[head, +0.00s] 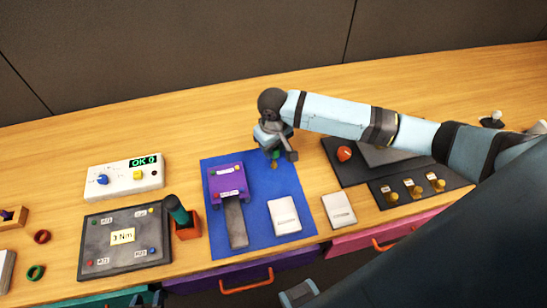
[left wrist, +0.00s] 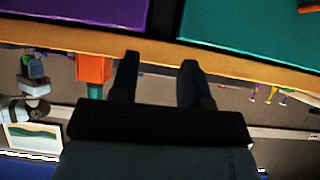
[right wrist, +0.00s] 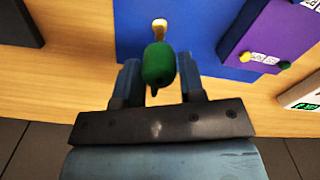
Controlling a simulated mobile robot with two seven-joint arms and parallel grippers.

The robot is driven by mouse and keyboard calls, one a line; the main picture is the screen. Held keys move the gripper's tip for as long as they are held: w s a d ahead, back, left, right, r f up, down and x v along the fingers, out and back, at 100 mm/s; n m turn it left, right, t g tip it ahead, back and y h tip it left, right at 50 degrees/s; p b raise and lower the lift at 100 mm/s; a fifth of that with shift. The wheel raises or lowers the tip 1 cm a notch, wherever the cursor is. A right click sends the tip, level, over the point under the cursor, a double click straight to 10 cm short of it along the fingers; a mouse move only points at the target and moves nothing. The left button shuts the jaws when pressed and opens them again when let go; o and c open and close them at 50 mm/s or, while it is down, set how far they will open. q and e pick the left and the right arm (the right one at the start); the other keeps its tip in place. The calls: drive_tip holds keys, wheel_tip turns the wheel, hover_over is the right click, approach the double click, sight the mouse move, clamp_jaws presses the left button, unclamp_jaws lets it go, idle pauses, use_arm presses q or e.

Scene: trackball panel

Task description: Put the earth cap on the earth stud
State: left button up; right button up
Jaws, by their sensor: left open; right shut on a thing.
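The green earth cap (right wrist: 158,65) is between the fingers of my right gripper (right wrist: 160,80), which is shut on it. In the head view my right gripper (head: 275,152) is over the far right part of the blue mat. A small brass-coloured piece, apparently the earth stud (right wrist: 159,27), shows just beyond the cap in the right wrist view. In the head view it shows just below the green (head: 274,165). I cannot tell whether cap and stud touch. My left gripper (left wrist: 157,75) is open and empty, in front of the drawers.
The blue mat (head: 262,200) also carries a purple device (head: 228,182) and a white card (head: 285,217). A dark panel with brass parts (head: 415,188) lies to the right. A grey plate (head: 122,240), a white meter box (head: 120,178) and an orange holder (head: 188,227) are left.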

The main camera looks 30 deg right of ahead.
wheel_tip(320, 180, down, 6)
drive_tip(key=shift+r, duration=0.25)
drive_tip(key=shift+f, duration=0.1)
drive_tip(key=o, duration=0.9)
wheel_tip(320, 180, up, 12)
drive_tip(key=shift+r, duration=0.15)
idle(0.4)
